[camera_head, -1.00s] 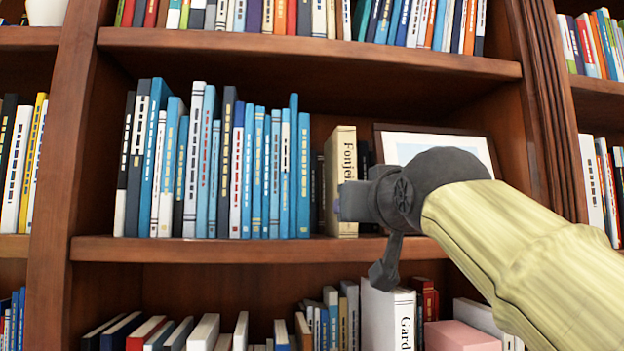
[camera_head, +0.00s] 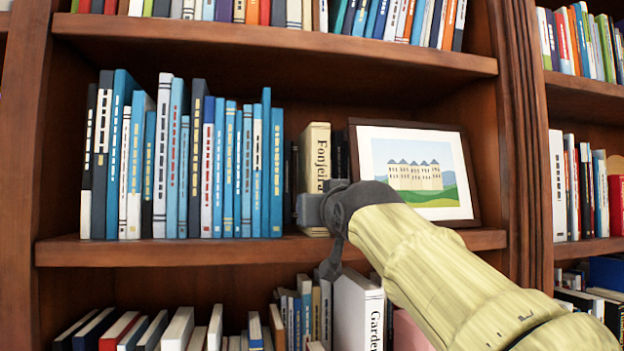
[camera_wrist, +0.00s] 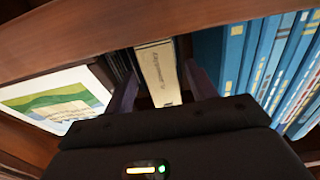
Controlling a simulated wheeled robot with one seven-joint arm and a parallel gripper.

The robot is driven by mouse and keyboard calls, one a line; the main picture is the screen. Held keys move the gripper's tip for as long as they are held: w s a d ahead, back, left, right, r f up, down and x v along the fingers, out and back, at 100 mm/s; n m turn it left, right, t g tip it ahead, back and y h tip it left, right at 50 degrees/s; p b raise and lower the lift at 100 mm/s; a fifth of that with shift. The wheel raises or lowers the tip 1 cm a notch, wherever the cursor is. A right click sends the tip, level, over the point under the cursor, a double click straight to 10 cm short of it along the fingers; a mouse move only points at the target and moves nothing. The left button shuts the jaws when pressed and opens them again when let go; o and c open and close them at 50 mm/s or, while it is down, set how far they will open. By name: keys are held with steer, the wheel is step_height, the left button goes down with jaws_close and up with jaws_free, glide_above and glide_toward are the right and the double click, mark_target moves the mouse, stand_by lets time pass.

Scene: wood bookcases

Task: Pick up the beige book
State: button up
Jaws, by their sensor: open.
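The beige book (camera_head: 316,158) stands upright on the middle shelf, its dark-lettered spine facing out. It is just right of the row of blue books. In the head view my gripper (camera_head: 309,208) is in front of its lower spine and covers part of it. In the wrist view the beige book (camera_wrist: 157,72) shows between the two open fingers of my gripper (camera_wrist: 163,88). The fingers are empty. I cannot tell how far their tips are from the spine or whether they touch it.
Blue books (camera_head: 228,170) stand close on the left. A framed castle picture (camera_head: 418,175) leans at the back on the right. Dark books (camera_head: 341,155) stand beside the beige one. The shelf board (camera_head: 180,251) runs below, with more books underneath.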

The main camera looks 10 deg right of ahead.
steer(key=w+p, duration=0.4)
steer(key=shift+w+a+r, duration=0.1)
steer(key=shift+w+a, duration=0.1)
steer(key=shift+w, duration=0.4)
steer(key=shift+s, duration=0.1)
steer(key=shift+d+f, duration=0.1)
steer(key=shift+f, duration=0.1)
steer(key=shift+c, duration=0.3)
jaws_close()
steer(key=shift+r, duration=0.1)
